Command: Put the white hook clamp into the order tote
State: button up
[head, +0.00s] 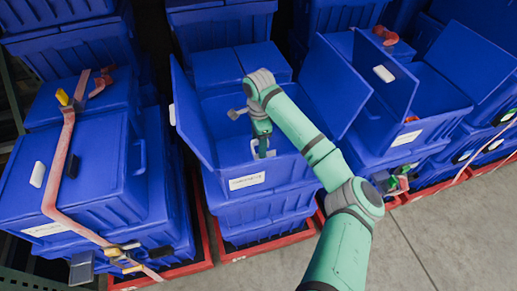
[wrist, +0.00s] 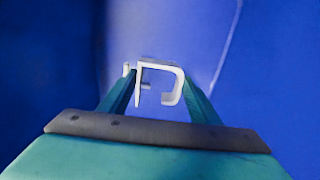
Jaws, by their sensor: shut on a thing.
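My gripper (wrist: 160,88) is shut on the white hook clamp (wrist: 172,72), which sits between the two fingertips in the wrist view. In the head view my gripper (head: 262,148) points down inside the open blue tote (head: 292,168) in the middle, which has a white label on its front. Only a small pale part of the clamp shows there. Blue walls fill the wrist view around the clamp. I cannot tell which tote is the order tote, or whether the clamp touches the tote's floor.
A closed blue tote (head: 95,190) with an orange strap (head: 58,165) stands at the left. Another open tote (head: 440,100) stands at the right. The middle tote's raised lid flaps (head: 338,88) stand close to my arm. Grey floor (head: 430,235) is clear at the lower right.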

jog(key=f, duration=0.3)
jog(key=shift+s+d, duration=0.1)
jog(key=shift+s, duration=0.1)
jog(key=shift+a+f, duration=0.25)
jog(key=shift+f, duration=0.05)
jog(key=shift+d+f, duration=0.1)
jog(key=o, duration=1.3)
jog(key=shift+c, duration=0.2)
jog(key=shift+d, duration=0.1)
notch_tip(320, 180, up, 12)
